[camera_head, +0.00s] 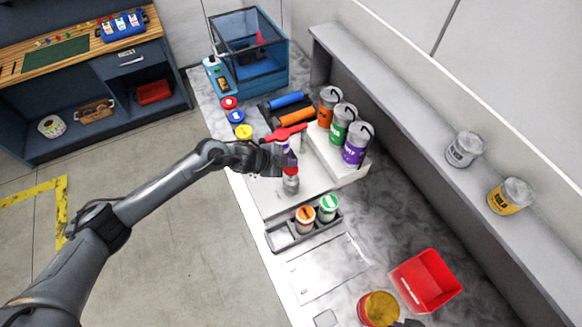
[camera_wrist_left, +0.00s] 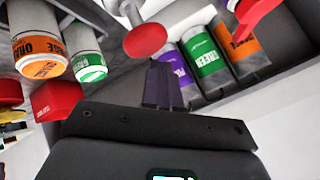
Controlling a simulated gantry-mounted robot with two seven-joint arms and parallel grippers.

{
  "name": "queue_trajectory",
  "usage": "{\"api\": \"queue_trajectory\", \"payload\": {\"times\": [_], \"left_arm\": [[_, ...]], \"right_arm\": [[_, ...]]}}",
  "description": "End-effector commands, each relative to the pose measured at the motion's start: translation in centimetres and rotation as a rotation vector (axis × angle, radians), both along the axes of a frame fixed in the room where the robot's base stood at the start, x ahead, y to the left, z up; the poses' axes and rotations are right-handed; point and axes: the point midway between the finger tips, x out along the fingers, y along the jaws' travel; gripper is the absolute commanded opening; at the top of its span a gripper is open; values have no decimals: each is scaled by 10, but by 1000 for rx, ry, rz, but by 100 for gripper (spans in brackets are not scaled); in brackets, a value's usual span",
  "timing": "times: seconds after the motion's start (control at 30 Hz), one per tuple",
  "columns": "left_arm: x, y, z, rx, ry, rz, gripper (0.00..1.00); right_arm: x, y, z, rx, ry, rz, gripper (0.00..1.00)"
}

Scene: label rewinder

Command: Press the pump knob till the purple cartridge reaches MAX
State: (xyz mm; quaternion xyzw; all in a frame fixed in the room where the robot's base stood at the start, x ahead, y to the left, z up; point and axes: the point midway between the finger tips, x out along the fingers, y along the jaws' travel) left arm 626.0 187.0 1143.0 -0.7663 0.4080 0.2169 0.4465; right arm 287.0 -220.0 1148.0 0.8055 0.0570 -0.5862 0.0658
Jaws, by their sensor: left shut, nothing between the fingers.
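The red pump knob (camera_head: 291,171) sits on a grey stem at the work surface. In the left wrist view the red knob (camera_wrist_left: 146,40) is just ahead of my fingertips, with a small gap in the picture; contact cannot be told. My left gripper (camera_head: 284,160) is shut and empty, beside the knob; its fingers (camera_wrist_left: 163,72) also show in the left wrist view. A small purple part (camera_head: 286,147), perhaps the purple cartridge, shows beneath a red handle (camera_head: 287,132), partly hidden by the gripper. Its level and MAX mark cannot be read.
An orange cartridge (camera_head: 305,219) and a green cartridge (camera_head: 328,207) stand in a grey rack (camera_head: 273,240). Orange, green and purple cans (camera_head: 357,146) stand behind the pump. A red bin (camera_head: 426,281) is at front right. The grey panel in front of the rack is clear.

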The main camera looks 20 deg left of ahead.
Motion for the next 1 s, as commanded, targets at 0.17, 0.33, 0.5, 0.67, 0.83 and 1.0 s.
{"api": "queue_trajectory", "payload": {"times": [0.17,0.33,0.5,0.67,0.83,1.0], "left_arm": [[0,0,0,0,0,0,0],[0,0,-2,0,0,0,0],[0,0,-7,-1,0,1,0],[0,0,-9,-1,0,1,0],[0,0,-8,0,0,0,0],[0,0,-9,0,0,0,0]], "right_arm": [[0,0,0,2,0,-2,0],[0,1,-1,5,0,-4,0],[0,2,-3,9,0,-5,0],[0,2,-4,11,1,-7,0],[0,2,-4,9,0,-6,0],[0,2,-4,9,0,-5,0]]}}
